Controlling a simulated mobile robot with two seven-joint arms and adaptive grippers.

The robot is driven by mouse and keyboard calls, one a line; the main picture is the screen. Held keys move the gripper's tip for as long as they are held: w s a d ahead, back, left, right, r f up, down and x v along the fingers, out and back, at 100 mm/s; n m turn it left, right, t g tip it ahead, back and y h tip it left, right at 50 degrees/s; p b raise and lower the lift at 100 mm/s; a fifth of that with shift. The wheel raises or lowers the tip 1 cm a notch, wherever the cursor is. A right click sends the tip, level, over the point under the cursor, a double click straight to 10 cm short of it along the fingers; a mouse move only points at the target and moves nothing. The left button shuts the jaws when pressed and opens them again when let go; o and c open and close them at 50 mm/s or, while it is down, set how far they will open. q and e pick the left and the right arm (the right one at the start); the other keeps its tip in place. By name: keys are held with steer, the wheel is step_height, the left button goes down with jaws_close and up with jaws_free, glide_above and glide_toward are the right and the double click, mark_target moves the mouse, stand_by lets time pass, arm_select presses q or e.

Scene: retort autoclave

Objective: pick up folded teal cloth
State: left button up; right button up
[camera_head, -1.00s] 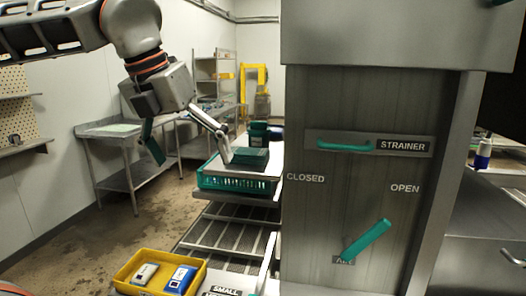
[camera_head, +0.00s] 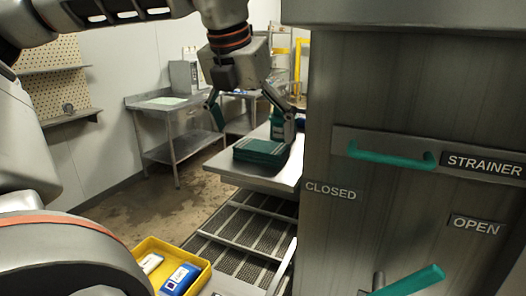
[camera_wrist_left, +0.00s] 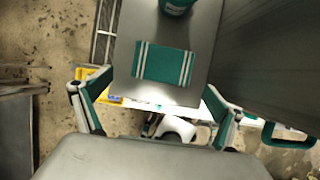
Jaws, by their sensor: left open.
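The folded teal cloth (camera_head: 262,151) lies flat on a grey metal surface (camera_head: 230,170). In the left wrist view the cloth (camera_wrist_left: 165,63) shows white stripes near both ends. My left gripper (camera_head: 249,112) is open and empty, with its fingers spread wide above the cloth in the head view. In the left wrist view the left gripper (camera_wrist_left: 157,82) has one finger on each side, with the cloth between them and a little farther up the picture. The cloth appears untouched. My right gripper is not in view.
A teal container (camera_wrist_left: 175,5) stands on the surface beyond the cloth. A tall metal cabinet (camera_head: 335,110) with a teal strainer handle (camera_head: 390,157) stands close on the right. A yellow bin (camera_head: 197,284) holds small boxes lower down. A metal table (camera_head: 165,103) stands back left.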

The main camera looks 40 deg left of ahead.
mark_target(259, 147)
arm_select(q)
steer(key=x, duration=0.3)
steer(key=shift+w+d+f, duration=0.15)
steer(key=shift+d+f, duration=0.1)
steer(key=shift+w+a+f, duration=0.15)
steer(key=shift+w+f, duration=0.05)
steer(key=shift+f, duration=0.25)
steer(key=c, duration=1.1)
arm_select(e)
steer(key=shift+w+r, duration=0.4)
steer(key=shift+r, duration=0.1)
arm_select(q)
steer(key=shift+r, duration=0.1)
